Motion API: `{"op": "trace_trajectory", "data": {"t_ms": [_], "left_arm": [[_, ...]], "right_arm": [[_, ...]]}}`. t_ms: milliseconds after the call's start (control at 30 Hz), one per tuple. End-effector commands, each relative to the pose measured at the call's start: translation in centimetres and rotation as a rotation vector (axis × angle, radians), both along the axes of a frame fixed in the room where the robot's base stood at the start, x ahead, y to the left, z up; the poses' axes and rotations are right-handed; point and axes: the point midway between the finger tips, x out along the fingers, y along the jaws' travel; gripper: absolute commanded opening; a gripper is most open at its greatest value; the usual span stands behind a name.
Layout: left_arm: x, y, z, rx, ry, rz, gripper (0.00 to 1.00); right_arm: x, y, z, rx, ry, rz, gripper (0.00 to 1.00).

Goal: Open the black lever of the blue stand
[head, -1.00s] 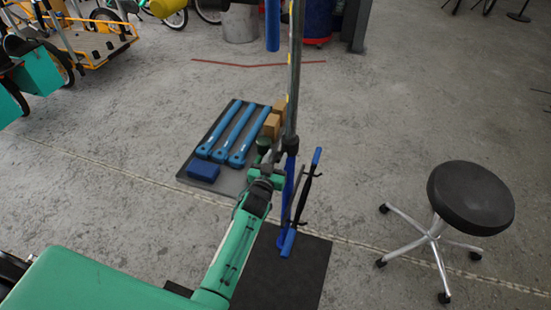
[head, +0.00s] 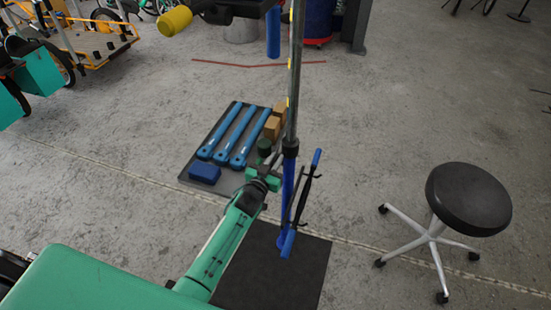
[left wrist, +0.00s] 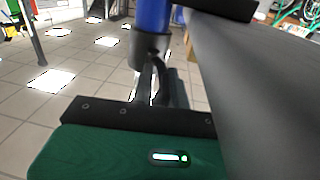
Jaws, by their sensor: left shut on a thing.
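The blue stand (head: 287,195) rises from a dark base plate, with a dark collar (head: 290,147) and a silver pole (head: 295,80) above it. My left gripper (head: 272,173) is at the left of the stand, just below the collar, and is shut. In the left wrist view the blue tube (left wrist: 152,18) and the black collar (left wrist: 150,48) show above the gripper's green body. A dark piece below the collar, apparently the black lever (left wrist: 179,88), is at the gripper; its grip is partly hidden. My right gripper is out of view.
A black clamp with a yellow knob (head: 175,20) tops the stand. A dark mat with several blue tools (head: 235,135) lies behind left. A black stool (head: 469,200) stands at the right. Open concrete floor lies between stand and stool.

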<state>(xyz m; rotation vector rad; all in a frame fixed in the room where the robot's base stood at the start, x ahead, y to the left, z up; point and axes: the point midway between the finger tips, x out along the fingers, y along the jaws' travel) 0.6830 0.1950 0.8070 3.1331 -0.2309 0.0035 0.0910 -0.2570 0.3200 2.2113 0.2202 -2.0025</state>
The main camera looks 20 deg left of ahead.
Motion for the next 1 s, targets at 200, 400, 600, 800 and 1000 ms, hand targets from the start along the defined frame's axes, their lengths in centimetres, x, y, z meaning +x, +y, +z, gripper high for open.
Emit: {"op": "trace_trajectory", "data": {"t_ms": [200, 400, 600, 800, 1000], "left_arm": [[0.1, 0.4, 0.2, 0.000, -0.001, -0.019, 0.00], [0.1, 0.4, 0.2, 0.000, -0.001, -0.018, 0.00], [0.1, 0.4, 0.2, 0.000, -0.001, -0.018, 0.36], [0.0, 0.3, 0.1, 0.000, 0.001, -0.018, 0.36], [-1.4, 0.6, -0.1, 0.000, 0.002, -0.019, 0.36]], "right_arm": [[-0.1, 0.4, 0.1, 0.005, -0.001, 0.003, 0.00], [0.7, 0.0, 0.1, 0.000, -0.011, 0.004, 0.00], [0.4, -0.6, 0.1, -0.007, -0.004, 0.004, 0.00], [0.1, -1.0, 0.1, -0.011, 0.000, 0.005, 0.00], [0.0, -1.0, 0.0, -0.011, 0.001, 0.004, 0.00]]}}
